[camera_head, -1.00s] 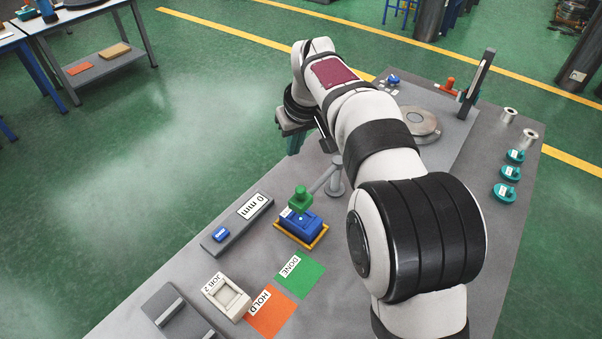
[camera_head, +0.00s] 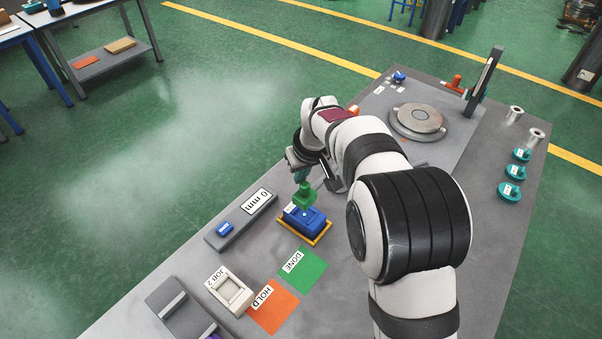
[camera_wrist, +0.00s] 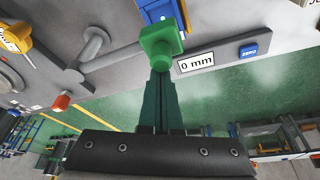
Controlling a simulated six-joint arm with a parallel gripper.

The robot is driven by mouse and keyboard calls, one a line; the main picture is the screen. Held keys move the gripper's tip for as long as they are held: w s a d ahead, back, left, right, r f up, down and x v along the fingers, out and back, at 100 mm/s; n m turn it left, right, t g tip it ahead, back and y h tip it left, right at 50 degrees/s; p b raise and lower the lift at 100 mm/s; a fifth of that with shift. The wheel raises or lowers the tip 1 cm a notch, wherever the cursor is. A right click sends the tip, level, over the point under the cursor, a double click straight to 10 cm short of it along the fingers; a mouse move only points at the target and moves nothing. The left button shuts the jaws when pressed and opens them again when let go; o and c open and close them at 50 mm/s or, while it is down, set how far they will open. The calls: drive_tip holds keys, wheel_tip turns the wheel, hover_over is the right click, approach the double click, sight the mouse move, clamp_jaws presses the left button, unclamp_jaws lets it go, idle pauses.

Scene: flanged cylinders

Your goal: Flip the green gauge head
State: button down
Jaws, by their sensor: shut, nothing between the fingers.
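The green gauge head (camera_head: 305,198) stands over a blue block (camera_head: 294,220) in a yellow-rimmed tray (camera_head: 317,242). In the wrist view the green head (camera_wrist: 158,42) is at top centre, and a grey arm from a post (camera_wrist: 95,42) reaches to it. My gripper (camera_head: 301,181) has its teal fingers together and empty, right at the head. In the wrist view my fingertips (camera_wrist: 161,74) end at the head's near face; I cannot tell whether they touch. The head's far side and part of its top are hidden.
A "0 mm" display (camera_head: 258,201) with a blue button (camera_head: 225,229) lies to the left. Green DONE (camera_head: 303,273) and orange HOLD (camera_head: 272,307) pads lie in front, beside a cream JOB 2 fixture (camera_head: 230,294). A round metal plate (camera_head: 418,120) lies behind.

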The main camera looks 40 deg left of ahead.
drive_tip(key=shift+d, duration=0.1)
drive_tip(key=shift+d+n, duration=0.6)
drive_tip(key=shift+d, duration=0.2)
drive_tip(key=w+d+n+g, duration=0.1)
drive_tip(key=w+d+n, duration=0.1)
drive_tip(key=d, duration=0.4)
drive_tip(key=w+d+n+g, duration=0.2)
drive_tip(key=w+d+n, duration=0.1)
drive_tip(key=d+n, duration=0.2)
drive_tip(key=shift+w+d, duration=0.25)
drive_tip(key=shift+d, duration=0.15)
drive_tip(key=shift+w+d, duration=0.2)
drive_tip(key=s+a, duration=0.2)
drive_tip(key=a, duration=0.2)
drive_tip(key=v, duration=1)
